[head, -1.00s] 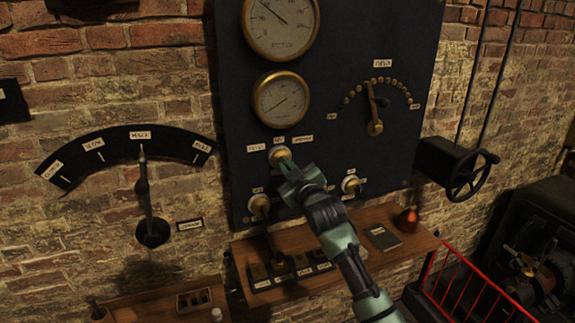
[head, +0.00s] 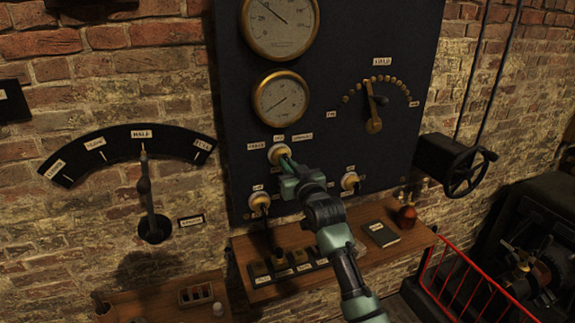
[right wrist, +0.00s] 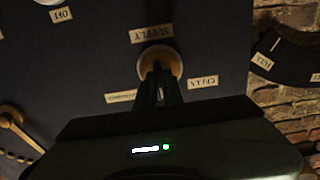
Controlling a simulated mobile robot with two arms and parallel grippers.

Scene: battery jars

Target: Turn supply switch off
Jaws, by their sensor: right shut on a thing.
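The supply switch (head: 277,152) is a round brass-and-white knob on the dark panel, below the small gauge. In the right wrist view it shows upside down (right wrist: 148,58), with a label reading SUPPLY (right wrist: 151,33) and one reading CELLS (right wrist: 203,82). My right gripper (head: 286,163) reaches up to it from the lower right. Its fingers (right wrist: 160,78) are shut on the switch's handle, which they mostly hide, so I cannot tell which label it points to. My left gripper is not in view.
Two similar switches (head: 259,202) (head: 350,181) sit lower on the panel (head: 235,95). A dial with brass studs (head: 374,124) is at right. A red railing (head: 455,285) stands lower right.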

